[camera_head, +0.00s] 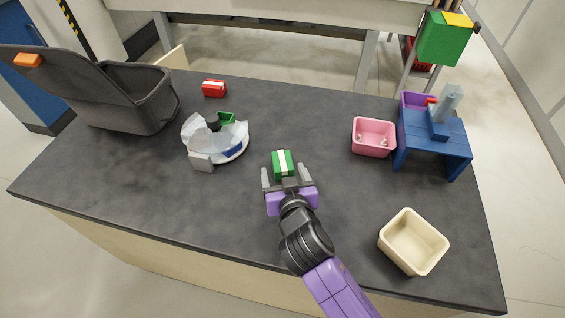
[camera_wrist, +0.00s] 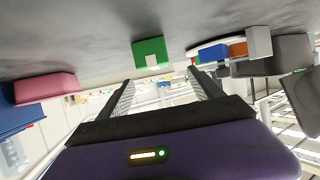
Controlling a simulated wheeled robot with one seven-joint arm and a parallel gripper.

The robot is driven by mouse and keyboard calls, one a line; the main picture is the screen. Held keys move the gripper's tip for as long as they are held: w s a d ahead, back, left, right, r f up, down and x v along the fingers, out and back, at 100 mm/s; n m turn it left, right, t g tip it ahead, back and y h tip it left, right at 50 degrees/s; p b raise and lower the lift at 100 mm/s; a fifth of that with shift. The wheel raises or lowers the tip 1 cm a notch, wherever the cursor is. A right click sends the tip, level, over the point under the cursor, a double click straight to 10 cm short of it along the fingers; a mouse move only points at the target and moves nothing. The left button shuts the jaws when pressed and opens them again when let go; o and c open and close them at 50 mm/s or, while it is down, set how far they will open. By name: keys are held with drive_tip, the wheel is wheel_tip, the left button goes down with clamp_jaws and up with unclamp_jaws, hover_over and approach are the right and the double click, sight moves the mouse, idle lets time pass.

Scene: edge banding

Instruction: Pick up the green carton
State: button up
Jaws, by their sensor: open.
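The green carton (camera_head: 283,163) with a white stripe lies on the dark table, near the middle. In the head view it is just beyond the fingers of my gripper (camera_head: 288,177), roughly in line with the gap between them. In the wrist view the carton (camera_wrist: 152,52) appears ahead of the fingertips and between their lines. My gripper (camera_wrist: 160,80) is open and nothing is between its fingers. Whether the fingertips reach the sides of the carton is hard to tell.
Left of the carton is a white round holder (camera_head: 216,150) with green and blue pieces. A red carton (camera_head: 214,89) lies behind. A grey bin (camera_head: 125,98) stands far left. A pink bin (camera_head: 373,137), blue stand (camera_head: 436,143) and cream bin (camera_head: 413,242) are right.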

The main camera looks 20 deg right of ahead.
sight(283, 164)
drive_tip(key=shift+s+d+f+p+x, duration=0.15)
drive_tip(key=shift+p+x, duration=0.1)
drive_tip(key=shift+x, duration=1)
drive_tip(key=shift+d+f+p+x, duration=0.1)
drive_tip(key=shift+d+p+x, duration=0.1)
drive_tip(key=shift+x, duration=1.1)
drive_tip(key=shift+s+d+f+p+x, duration=0.1)
drive_tip(key=shift+p+x, duration=0.15)
drive_tip(key=shift+x, duration=1)
drive_tip(key=shift+c, duration=0.3)
drive_tip(key=c, duration=1.4)
